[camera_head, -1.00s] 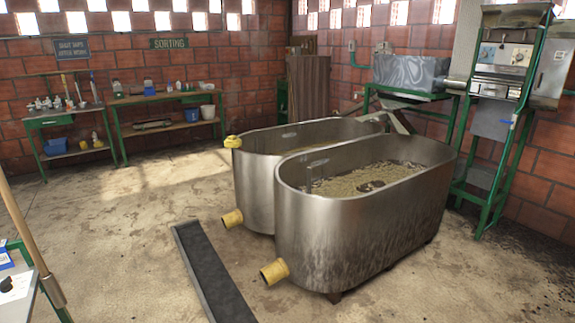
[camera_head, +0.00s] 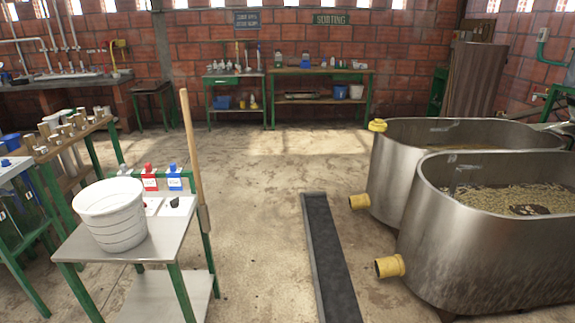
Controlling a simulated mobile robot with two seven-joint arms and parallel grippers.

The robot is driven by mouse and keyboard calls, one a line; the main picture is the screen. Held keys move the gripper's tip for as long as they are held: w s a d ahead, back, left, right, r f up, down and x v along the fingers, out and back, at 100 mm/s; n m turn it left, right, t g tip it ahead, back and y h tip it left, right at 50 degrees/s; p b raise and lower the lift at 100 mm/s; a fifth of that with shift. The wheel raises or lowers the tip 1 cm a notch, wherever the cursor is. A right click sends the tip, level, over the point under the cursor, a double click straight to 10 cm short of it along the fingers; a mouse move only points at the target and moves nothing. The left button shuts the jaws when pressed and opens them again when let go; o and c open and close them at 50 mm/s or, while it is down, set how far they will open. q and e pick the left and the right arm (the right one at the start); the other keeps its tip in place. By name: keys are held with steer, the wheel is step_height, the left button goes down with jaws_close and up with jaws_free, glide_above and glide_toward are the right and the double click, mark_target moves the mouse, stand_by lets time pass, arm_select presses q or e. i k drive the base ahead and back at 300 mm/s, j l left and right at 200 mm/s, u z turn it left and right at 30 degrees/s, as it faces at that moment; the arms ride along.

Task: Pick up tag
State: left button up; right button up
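No item is clearly recognisable as the tag. On the small metal table (camera_head: 152,244) at the lower left lie two flat white pieces: a white card with a red mark (camera_head: 152,206) and a white card with a dark round spot (camera_head: 176,206). I cannot tell whether any of these is the tag. Neither of my grippers is in view.
A white bucket (camera_head: 112,217) stands on the small table, and a wooden-handled tool (camera_head: 192,145) rises at its right edge. A dark floor channel (camera_head: 335,255) and two metal tanks (camera_head: 485,245) lie to the right. The floor between the table and channel is clear.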

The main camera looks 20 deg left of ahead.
mark_target(124, 171)
steer(key=u, duration=1.6)
steer(key=i+l+u, duration=0.85)
steer(key=i+l, duration=0.2)
steer(key=i+l+u, duration=0.25)
steer(key=l, duration=0.3)
steer(key=i+l+u, duration=0.3)
steer(key=l, duration=0.2)
steer(key=l+u, duration=0.4)
steer(key=l, duration=0.65)
steer(key=l+u, duration=0.45)
steer(key=l, duration=0.6)
